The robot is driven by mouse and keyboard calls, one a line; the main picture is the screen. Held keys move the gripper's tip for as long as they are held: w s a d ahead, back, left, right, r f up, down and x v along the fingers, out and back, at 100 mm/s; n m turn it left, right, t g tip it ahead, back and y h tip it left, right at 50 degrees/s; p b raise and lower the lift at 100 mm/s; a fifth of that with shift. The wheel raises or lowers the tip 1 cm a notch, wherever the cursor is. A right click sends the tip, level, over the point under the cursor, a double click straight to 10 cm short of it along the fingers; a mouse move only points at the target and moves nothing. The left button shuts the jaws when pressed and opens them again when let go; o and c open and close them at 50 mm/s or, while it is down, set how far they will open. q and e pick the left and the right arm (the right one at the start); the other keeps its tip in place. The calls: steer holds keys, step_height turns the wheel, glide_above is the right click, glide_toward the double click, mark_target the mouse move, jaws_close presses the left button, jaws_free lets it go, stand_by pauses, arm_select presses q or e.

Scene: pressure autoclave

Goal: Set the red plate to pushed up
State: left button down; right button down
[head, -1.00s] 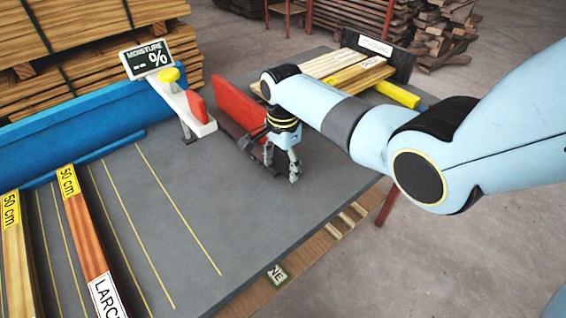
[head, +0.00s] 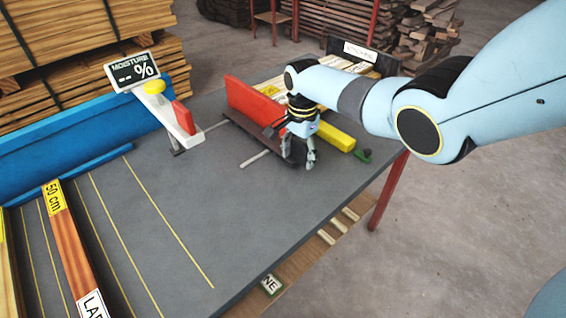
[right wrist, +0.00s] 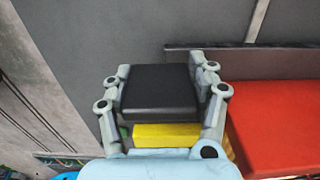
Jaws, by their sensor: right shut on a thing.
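The red plate (head: 252,104) stands upright on a dark base at the far right part of the grey table, and it also shows at the right edge of the right wrist view (right wrist: 280,122). Two thin grey rods show to the left of its base. My right gripper (head: 300,160) is just right of the plate, low over the table. In the right wrist view its fingers (right wrist: 162,88) are shut on a black block (right wrist: 160,98) beside the plate. Whether the block joins the plate's base is hidden. My left gripper is not in view.
A yellow bar (head: 335,136) and pale boards lie behind my right gripper. A blue fence (head: 80,140) runs along the left. The table's middle is clear.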

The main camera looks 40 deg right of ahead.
steer(key=shift+d, duration=0.55)
steer(key=shift+c, duration=2)
jaws_free()
step_height(320, 180, up, 12)
steer(key=shift+a, duration=0.1)
